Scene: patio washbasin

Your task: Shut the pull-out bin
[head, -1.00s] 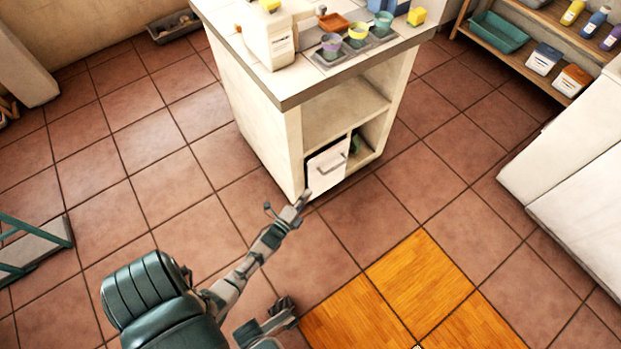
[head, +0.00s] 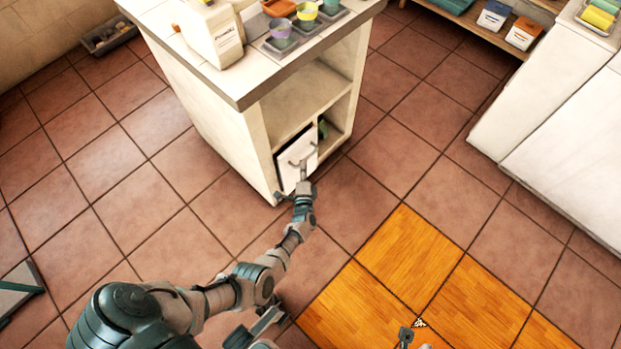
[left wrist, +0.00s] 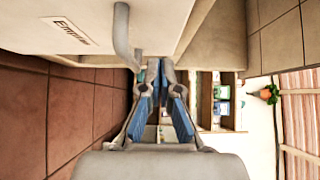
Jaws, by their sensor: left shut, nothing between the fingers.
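The pull-out bin (head: 291,172) has a pale front with a bar handle and sits low in the left opening of the white island. A dark gap shows along its top, and its front appears to stand a little out from the island. My left gripper (head: 303,178) is shut and empty, right at the bin front by the handle. In the left wrist view, my left gripper's fingers (left wrist: 159,76) are together beside the grey handle (left wrist: 122,36), not around it. Contact with the front cannot be told. Part of my right gripper (head: 411,338) seems to show at the bottom edge.
The island top (head: 240,92) holds a white jug (head: 212,38) and a tray of small cups. An open shelf lies above the bin. White cabinets (head: 560,130) stand at the right.

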